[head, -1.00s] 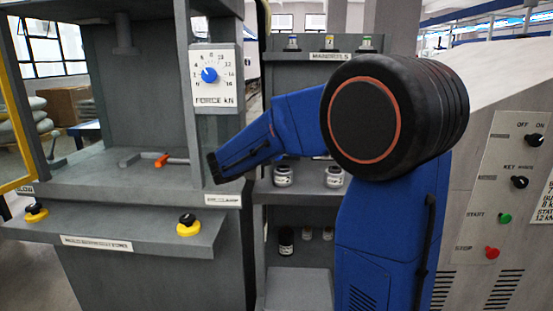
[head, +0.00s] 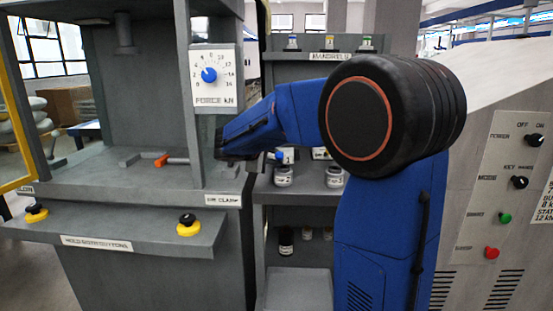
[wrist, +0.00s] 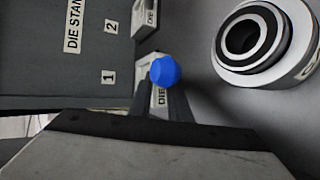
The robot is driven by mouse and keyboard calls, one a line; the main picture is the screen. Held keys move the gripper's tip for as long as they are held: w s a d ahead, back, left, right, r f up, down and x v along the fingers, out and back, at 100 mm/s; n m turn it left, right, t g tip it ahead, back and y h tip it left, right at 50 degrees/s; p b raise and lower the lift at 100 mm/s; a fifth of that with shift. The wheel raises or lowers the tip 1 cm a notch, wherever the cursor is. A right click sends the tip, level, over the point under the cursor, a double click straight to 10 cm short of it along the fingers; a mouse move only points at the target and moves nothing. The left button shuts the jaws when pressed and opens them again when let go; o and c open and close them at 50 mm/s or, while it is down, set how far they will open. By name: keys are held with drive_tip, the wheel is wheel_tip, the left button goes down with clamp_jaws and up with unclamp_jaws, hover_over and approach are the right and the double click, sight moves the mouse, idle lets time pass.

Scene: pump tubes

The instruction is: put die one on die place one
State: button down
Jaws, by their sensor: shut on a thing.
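In the wrist view my gripper (wrist: 164,92) is shut on a small piece with a blue faceted top (wrist: 165,72), taken to be die one. The lower part of this piece is hidden by the top and the fingers. A white block stands close behind it, and a label reading "DIE" shows between the fingers. The grey die stand (wrist: 45,75) lies to the left, with number plates 1 (wrist: 108,77) and 2 (wrist: 111,26). The held piece is near the row of plate 1. Contact with the stand cannot be told. The head view does not clearly show my gripper.
A white labelled block (wrist: 145,17) stands by plate 2. A round ringed part (wrist: 252,38) is at the upper right of the wrist view. In the head view, a shelf rack (head: 262,190) with jars stands behind my arm, beside the grey press (head: 150,260).

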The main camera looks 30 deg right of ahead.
idle(0.3)
drive_tip(key=c, duration=1.9)
unclamp_jaws()
drive_tip(key=shift+f, duration=0.1)
drive_tip(key=v, duration=1.2)
drive_tip(key=shift+d, duration=0.1)
drive_tip(key=shift+s, duration=0.1)
